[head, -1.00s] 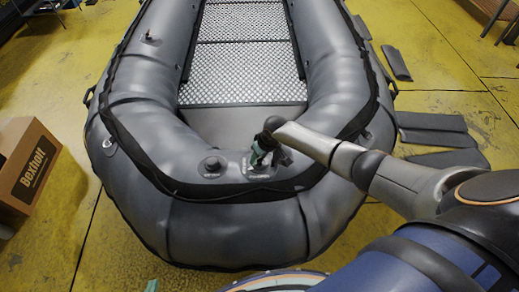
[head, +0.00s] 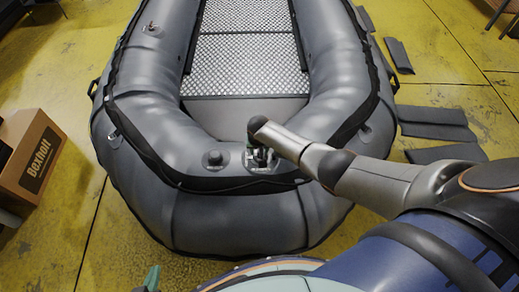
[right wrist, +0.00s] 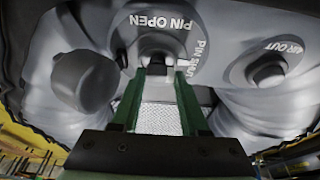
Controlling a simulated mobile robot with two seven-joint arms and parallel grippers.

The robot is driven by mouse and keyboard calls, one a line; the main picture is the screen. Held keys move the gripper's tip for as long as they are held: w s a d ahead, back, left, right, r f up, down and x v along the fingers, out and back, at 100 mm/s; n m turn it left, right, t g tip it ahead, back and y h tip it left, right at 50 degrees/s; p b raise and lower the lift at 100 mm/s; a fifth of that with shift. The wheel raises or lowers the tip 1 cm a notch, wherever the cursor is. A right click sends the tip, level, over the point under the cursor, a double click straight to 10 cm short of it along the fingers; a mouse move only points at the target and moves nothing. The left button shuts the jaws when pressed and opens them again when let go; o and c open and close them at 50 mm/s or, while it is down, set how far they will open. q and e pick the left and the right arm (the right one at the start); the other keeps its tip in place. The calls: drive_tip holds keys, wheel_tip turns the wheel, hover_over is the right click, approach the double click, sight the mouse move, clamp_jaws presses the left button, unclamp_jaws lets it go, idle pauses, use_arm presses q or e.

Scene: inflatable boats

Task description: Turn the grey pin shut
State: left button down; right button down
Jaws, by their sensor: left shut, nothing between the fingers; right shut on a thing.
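The grey pin (right wrist: 158,58) sits in a round valve plate marked "PIN OPEN" and, partly hidden, "PIN SHUT" in the right wrist view. The plate (head: 262,163) lies on the boat's near end in the head view. My right gripper (right wrist: 157,75) has its green fingers shut on the pin. In the head view my right gripper (head: 257,152) stands over the plate, and its wrist hides much of the pin. Of my left gripper (head: 151,279) only a green tip shows at the bottom edge, away from the boat, shut and empty.
The grey inflatable boat (head: 240,215) fills the middle of the floor. A dark round cap (head: 213,159) sits left of the pin. An "AIR OUT" valve (right wrist: 268,70) is at right in the wrist view. A cardboard box (head: 32,155) stands left; dark flat pads (head: 435,124) lie right.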

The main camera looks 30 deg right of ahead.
idle(0.4)
drive_tip(key=shift+c, duration=2.1)
unclamp_jaws()
drive_tip(key=shift+s+r+p, duration=0.1)
drive_tip(key=shift+r+p, duration=0.3)
drive_tip(key=shift+r, duration=0.1)
drive_tip(key=p+v, duration=0.3)
drive_tip(key=v, duration=0.8)
drive_tip(key=shift+r, duration=0.25)
drive_tip(key=shift+a, duration=0.15)
